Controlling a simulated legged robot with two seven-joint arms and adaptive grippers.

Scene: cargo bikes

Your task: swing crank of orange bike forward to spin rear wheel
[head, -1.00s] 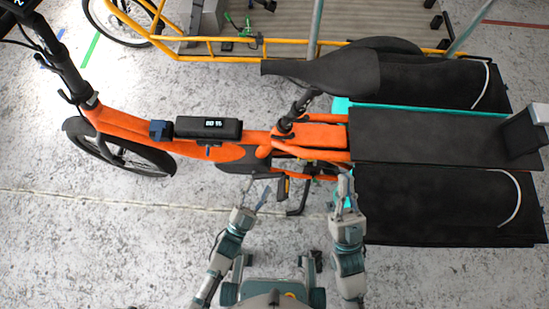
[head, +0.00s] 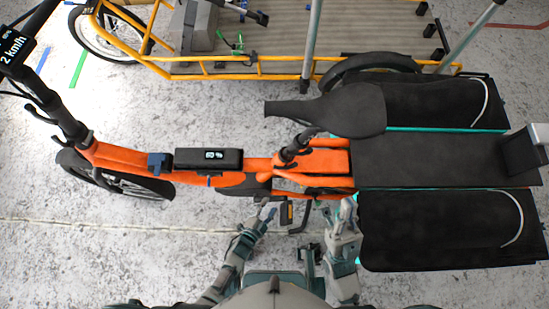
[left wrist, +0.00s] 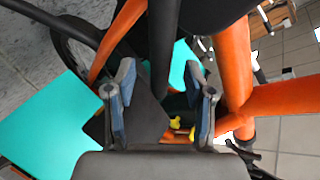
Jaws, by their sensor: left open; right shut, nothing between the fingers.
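The orange bike (head: 130,158) stands across the head view, its front wheel (head: 125,184) at left. A pedal with an orange edge (head: 287,213) shows below the frame; the crank arm is mostly hidden there. My left gripper (head: 267,209) is open, just left of the pedal. In the left wrist view its two fingers (left wrist: 164,100) are spread, with a dark bar (left wrist: 164,50) showing beyond and between them; I cannot tell whether they touch it. My right gripper (head: 347,210) is shut and empty, right of the pedal by the rear cargo section. The rear wheel is hidden.
Black side decks (head: 425,228) and the rear deck (head: 430,160) fill the right side. A dark bent bar (head: 303,215) stands beside the pedal. A yellow cargo bike (head: 205,72) is behind. The floor at lower left is clear.

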